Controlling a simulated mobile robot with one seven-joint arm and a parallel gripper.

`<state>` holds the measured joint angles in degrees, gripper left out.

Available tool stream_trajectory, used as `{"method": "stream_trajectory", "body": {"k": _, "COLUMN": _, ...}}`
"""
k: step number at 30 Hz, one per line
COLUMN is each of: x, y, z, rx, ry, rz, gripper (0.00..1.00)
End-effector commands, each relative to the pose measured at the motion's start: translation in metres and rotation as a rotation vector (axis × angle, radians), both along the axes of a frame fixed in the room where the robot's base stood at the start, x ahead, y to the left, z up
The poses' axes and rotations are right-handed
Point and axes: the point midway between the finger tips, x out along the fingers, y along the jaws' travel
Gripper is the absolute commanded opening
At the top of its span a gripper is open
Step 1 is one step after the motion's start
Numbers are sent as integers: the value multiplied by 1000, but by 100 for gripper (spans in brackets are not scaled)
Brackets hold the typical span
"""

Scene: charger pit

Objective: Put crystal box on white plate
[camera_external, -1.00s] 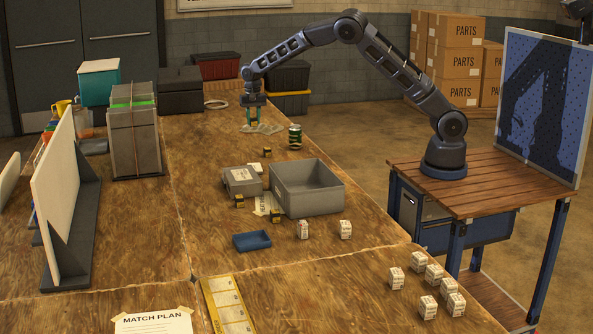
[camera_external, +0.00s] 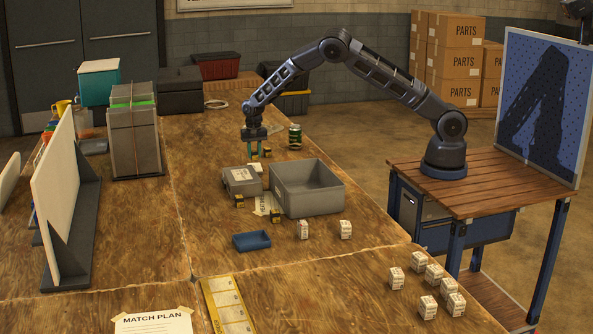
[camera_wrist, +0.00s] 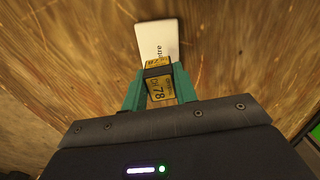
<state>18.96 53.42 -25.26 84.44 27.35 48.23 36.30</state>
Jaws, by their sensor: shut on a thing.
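My gripper (camera_wrist: 160,92) is shut on a small yellow and black box (camera_wrist: 160,88) marked with "78", which I take to be the crystal box. Its green fingers press the box from both sides. A white rounded plate (camera_wrist: 157,38) with partly hidden lettering shows just beyond the box in the wrist view. I cannot tell whether the plate touches the box. In the external view my gripper (camera_external: 254,150) is low over the table, left of the green can; the held box is hard to make out there.
Another small yellow and black box (camera_external: 267,152) stands close right of my gripper. A green can (camera_external: 295,137) stands further right. A lidded grey box (camera_external: 240,182) and an open grey bin (camera_external: 335,192) are nearer the camera. Bare wood lies left of my gripper.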

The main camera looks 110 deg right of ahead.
Motion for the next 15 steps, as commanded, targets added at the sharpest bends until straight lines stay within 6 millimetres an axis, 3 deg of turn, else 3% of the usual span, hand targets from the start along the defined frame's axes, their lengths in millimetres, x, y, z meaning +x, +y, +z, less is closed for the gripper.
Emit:
{"method": "stream_trajectory", "body": {"k": 7, "x": -1, "y": 0, "z": -33, "rx": 1, "ry": 2, "rz": 0, "gripper": 7}}
{"method": "stream_trajectory", "body": {"k": 15, "x": -1, "y": 0, "z": -36, "rx": 1, "ry": 1, "rz": 0, "gripper": 7}}
